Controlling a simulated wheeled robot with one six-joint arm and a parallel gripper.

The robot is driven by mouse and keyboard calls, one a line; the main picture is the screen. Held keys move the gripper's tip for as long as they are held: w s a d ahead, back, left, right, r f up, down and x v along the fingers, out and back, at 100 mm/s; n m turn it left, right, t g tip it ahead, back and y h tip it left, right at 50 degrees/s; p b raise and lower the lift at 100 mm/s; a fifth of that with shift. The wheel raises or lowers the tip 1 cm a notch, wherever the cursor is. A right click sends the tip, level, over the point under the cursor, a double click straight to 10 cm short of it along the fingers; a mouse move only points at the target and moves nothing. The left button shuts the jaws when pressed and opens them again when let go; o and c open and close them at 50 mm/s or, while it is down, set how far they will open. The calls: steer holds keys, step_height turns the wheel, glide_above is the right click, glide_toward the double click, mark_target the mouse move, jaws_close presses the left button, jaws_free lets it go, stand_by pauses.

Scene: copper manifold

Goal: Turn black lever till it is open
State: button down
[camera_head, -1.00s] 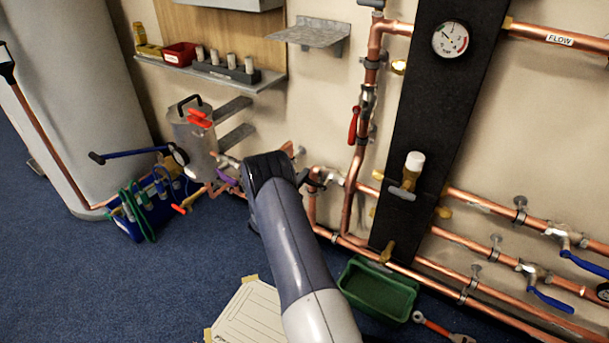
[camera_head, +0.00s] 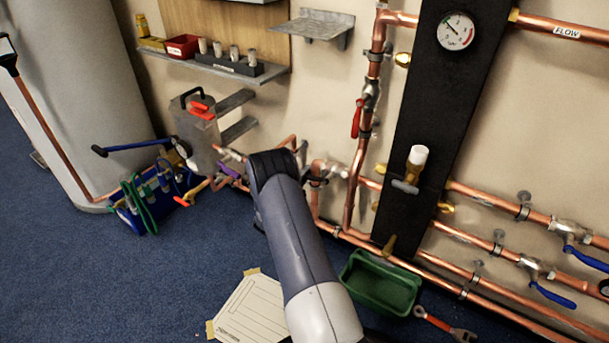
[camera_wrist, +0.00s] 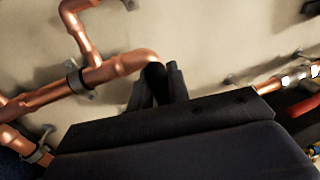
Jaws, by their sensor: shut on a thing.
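My gripper (camera_wrist: 158,90) shows in the wrist view as two dark fingers shut on a black piece, the black lever (camera_wrist: 154,76), at the end of a copper pipe bend. Most of the lever is hidden between the fingers, so its angle is hard to read. In the head view my arm link covers the gripper. A small black part (camera_head: 317,181) shows just right of the link by a valve on the copper pipework; I cannot tell whether it is the lever or a fingertip.
A red-handled valve (camera_head: 357,118) is on the upright pipe, and blue-handled valves (camera_head: 552,293) are at the right. A green tray (camera_head: 380,283) and a wrench (camera_head: 445,324) lie on the floor. A blue tool carrier (camera_head: 150,205) stands left. Blue carpet is clear at lower left.

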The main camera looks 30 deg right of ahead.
steer(key=c, duration=1.4)
jaws_free()
steer(key=shift+f, duration=0.1)
steer(key=p+v, duration=0.2)
steer(key=v, duration=0.9)
steer(key=shift+p, duration=0.4)
steer(key=shift+w+d, duration=0.1)
steer(key=shift+d, duration=0.1)
steer(key=b+x, duration=0.2)
steer(key=x, duration=0.8)
steer(key=shift+d+b, duration=0.1)
steer(key=shift+b, duration=0.3)
steer(key=shift+w+d, duration=0.15)
steer(key=shift+d, duration=0.1)
steer(key=shift+a+r+m, duration=0.1)
steer(key=shift+r+m, duration=0.2)
